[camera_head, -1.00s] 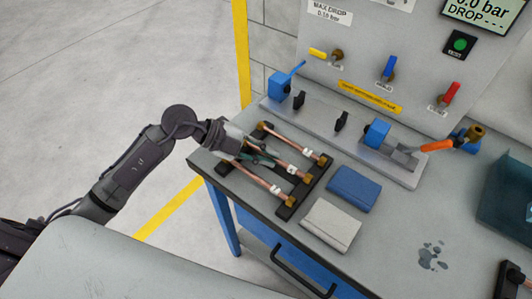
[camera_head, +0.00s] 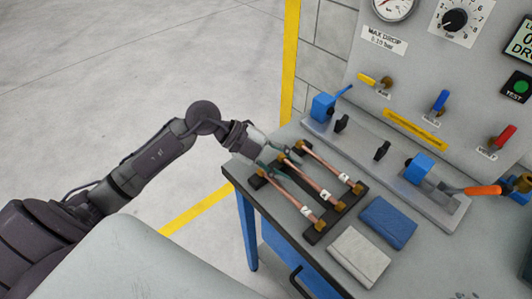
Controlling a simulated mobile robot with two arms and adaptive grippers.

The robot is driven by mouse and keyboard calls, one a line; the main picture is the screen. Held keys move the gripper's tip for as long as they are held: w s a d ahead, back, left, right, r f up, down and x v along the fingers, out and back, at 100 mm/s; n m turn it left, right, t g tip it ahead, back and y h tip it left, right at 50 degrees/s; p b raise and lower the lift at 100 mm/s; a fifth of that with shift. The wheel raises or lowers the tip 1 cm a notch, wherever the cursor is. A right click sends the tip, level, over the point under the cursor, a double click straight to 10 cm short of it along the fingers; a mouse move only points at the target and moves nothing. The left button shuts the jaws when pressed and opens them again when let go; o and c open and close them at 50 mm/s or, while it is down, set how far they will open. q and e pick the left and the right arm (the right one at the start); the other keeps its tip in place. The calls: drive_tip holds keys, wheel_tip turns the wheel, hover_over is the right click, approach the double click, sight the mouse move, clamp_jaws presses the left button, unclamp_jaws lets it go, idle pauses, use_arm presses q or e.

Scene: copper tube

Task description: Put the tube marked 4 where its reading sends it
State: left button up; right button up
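Three copper tubes with brass ends lie side by side on a black rack (camera_head: 316,236) at the bench's left end: a near tube (camera_head: 287,195), a middle tube (camera_head: 311,180) and a far tube (camera_head: 322,159). Each has a white tag near its right end; the marks are too small to read surely. My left gripper (camera_head: 279,161) is at the left end of the middle tube, low over the rack. Its dark green fingers look spread, one on each side of that tube's brass end; contact is not clear. My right gripper is out of view.
A blue pad (camera_head: 388,222) and a grey pad (camera_head: 358,256) lie right of the rack. Behind stands a test fixture (camera_head: 395,178) with blue clamps and an orange-handled lever (camera_head: 482,190). The panel carries gauges, small valves and a green TEST button (camera_head: 520,87).

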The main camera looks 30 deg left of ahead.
use_arm(q)
drive_tip(key=b+v, duration=0.1)
drive_tip(key=v, duration=0.5)
drive_tip(key=shift+s+a, duration=0.1)
drive_tip(key=shift+a, duration=0.25)
drive_tip(key=shift+s+a+r, duration=0.15)
drive_tip(key=shift+a+r, duration=0.3)
